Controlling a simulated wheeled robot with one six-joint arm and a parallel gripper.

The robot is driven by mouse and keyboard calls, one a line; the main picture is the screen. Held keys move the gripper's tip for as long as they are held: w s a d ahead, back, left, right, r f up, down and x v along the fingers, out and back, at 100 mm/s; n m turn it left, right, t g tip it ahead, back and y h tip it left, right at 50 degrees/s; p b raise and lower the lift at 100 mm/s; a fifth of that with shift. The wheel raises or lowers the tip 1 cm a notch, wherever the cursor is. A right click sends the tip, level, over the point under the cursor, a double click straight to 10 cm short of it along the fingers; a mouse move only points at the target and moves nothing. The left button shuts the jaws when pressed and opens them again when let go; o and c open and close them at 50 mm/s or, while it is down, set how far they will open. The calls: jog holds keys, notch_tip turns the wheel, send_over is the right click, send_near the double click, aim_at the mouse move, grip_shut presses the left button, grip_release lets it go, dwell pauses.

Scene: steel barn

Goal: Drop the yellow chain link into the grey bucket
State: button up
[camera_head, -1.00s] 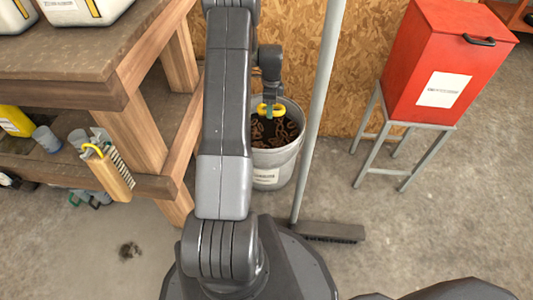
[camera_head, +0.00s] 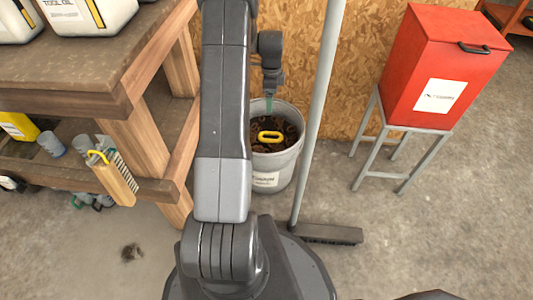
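The yellow chain link (camera_head: 270,134) lies inside the grey bucket (camera_head: 281,176), on top of brown rusty chain or links that fill it. The bucket stands upright on the floor and has a white label on its side. My gripper (camera_head: 268,104) is above the back part of the bucket, apart from the link. Its fingertips are small and partly lost against the bucket's rim, so I cannot tell how far they are parted. Part of the bucket's left side is hidden behind my arm.
A wooden workbench (camera_head: 85,98) with jugs and brushes stands at left. A broom (camera_head: 330,234) leans upright just right of the bucket. A red box (camera_head: 431,75) on a grey metal stand is at right. A chipboard wall is behind. Floor between broom and stand is clear.

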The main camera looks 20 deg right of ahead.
notch_tip(320, 180, up, 7)
jog(key=p, duration=0.1)
jog(key=shift+f, duration=0.15)
notch_tip(320, 180, down, 14)
jog(key=b, duration=0.4)
jog(key=shift+r+p, duration=1.3)
jog(key=shift+r, duration=0.75)
